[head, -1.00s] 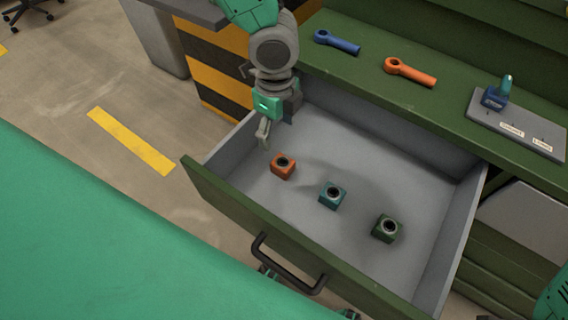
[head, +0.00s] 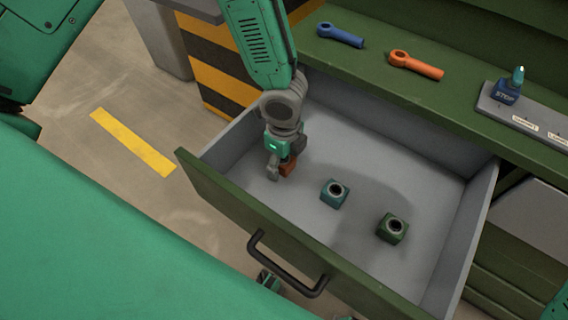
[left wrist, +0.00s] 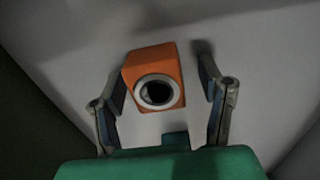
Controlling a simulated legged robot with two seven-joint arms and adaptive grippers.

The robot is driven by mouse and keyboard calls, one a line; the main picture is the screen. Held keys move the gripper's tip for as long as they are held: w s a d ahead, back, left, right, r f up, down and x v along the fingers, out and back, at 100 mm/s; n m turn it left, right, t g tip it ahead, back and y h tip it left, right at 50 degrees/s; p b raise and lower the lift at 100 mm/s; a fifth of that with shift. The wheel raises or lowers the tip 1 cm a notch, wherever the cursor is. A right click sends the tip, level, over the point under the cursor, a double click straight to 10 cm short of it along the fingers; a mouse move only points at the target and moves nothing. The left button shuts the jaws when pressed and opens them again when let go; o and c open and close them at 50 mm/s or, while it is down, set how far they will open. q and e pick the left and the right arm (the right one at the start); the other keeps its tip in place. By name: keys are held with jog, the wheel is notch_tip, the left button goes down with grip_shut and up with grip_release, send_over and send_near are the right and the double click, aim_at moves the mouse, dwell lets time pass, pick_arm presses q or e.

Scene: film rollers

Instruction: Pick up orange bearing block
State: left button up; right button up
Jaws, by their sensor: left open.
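The orange bearing block (head: 288,167) sits in the left part of the open grey drawer (head: 335,247). In the head view my left gripper (head: 280,172) is over it and hides much of it. In the left wrist view the orange block (left wrist: 168,66) shows its pale ring and dark bore. My left gripper (left wrist: 162,92) is open there, with one finger on each side of the block and a gap on both sides, wider on the right. I cannot tell how far down the fingers reach. My right gripper is not in view.
A teal block (head: 334,194) and a dark green block (head: 392,228) stand in the drawer to the right. The drawer's green front (head: 215,195) has a black handle (head: 285,270). Blue (head: 340,35) and orange (head: 416,65) rod parts lie on the bench ledge.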

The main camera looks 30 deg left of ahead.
pick_arm(q)
jog(key=shift+d, duration=0.1)
jog(key=shift+a, duration=0.4)
grip_shut()
